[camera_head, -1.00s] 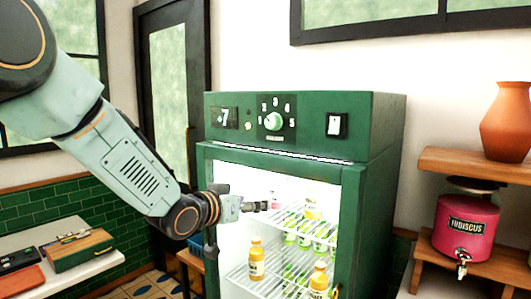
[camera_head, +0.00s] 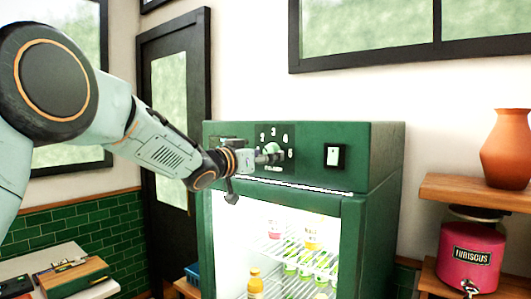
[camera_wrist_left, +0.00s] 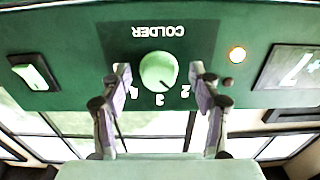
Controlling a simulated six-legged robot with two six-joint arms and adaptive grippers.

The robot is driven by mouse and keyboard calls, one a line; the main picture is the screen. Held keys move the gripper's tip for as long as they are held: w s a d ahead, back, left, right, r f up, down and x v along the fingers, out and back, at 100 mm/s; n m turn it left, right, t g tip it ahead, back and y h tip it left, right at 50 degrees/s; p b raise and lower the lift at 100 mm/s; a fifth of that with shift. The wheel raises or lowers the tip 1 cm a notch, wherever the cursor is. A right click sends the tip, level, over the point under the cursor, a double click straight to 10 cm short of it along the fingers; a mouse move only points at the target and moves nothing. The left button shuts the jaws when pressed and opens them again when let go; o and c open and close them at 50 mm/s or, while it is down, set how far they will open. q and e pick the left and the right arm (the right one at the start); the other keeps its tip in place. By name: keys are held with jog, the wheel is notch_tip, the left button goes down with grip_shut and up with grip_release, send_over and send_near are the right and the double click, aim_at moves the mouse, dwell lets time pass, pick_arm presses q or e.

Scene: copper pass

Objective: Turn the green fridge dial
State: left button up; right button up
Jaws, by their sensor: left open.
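The green fridge (camera_head: 380,170) stands in the middle of the head view, its dial panel along the top front. The pale green dial (camera_head: 272,148) sits on a dark panel with numbers around it, partly hidden by my gripper. In the left wrist view the dial (camera_wrist_left: 158,70) shows upside down, with the word COLDER beside it. My left gripper (camera_head: 270,157) is open in front of the panel. In the wrist view its two fingers stand on either side of the dial, with gaps between them and it. My right gripper is not in view.
A white rocker switch (camera_head: 335,156) is on the panel right of the dial. In the wrist view a display (camera_wrist_left: 292,68) and a lit lamp (camera_wrist_left: 237,54) sit beside the dial. Bottles stand inside the lit fridge. A wooden shelf (camera_head: 470,188) stands at the right.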

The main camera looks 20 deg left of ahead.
pick_arm(q)
jog(key=shift+s+d+r, duration=0.1)
jog(key=shift+d+r, duration=0.15)
jog(key=shift+s+a, duration=0.2)
jog(key=shift+w+a, duration=0.1)
jog(key=shift+w, duration=0.05)
jog(key=shift+c, duration=0.2)
jog(key=shift+w+f, duration=0.25)
jog(key=shift+w, duration=0.1)
jog(key=c, duration=0.3)
jog(key=shift+d, duration=0.25)
jog(key=c, duration=0.3)
jog(key=shift+s+a+r, duration=0.15)
jog(key=c, duration=0.5)
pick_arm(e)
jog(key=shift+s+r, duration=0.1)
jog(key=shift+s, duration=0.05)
